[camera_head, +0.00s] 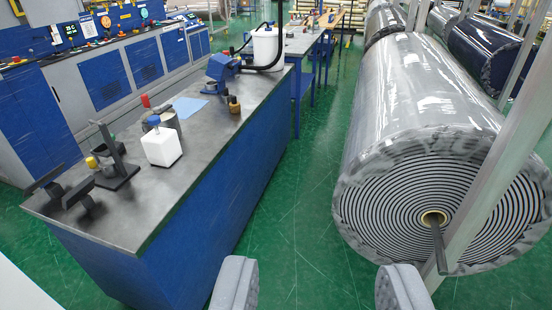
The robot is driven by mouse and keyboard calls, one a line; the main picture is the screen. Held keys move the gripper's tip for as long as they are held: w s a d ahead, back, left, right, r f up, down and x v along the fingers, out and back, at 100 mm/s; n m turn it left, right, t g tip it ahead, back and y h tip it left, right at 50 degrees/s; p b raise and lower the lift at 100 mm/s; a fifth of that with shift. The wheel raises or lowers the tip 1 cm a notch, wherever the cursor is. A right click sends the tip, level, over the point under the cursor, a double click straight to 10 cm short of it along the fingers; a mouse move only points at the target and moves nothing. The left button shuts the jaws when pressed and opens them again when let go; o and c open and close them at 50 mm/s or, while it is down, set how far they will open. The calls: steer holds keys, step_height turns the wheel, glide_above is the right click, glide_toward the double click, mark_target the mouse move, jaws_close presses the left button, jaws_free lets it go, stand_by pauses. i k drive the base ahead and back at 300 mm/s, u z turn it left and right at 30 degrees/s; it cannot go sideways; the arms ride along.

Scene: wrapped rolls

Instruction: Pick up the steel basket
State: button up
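I cannot make out a steel basket in this view. My gripper (318,285) shows at the bottom edge as two grey, rounded fingers set wide apart. It is open, with only green floor between the fingers. The fingers are in front of the near right end of a blue workbench (215,215) with a grey metal top. A grey cylindrical container (170,122) stands on the bench behind a white bottle (162,149) with a blue cap; whether it is a basket I cannot tell.
The bench also holds a black stand (112,160), a blue vise-like tool (224,68) and a white bucket (266,45). A large wrapped roll (420,110) lies at right, behind a slanted grey post (500,165). Green floor (300,200) is clear between bench and roll.

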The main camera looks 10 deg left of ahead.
mark_target(226, 98)
steer(key=u, duration=0.2)
steer(key=i, duration=2.6)
steer(key=z, duration=0.45)
steer(key=i, duration=0.65)
steer(key=z, duration=0.05)
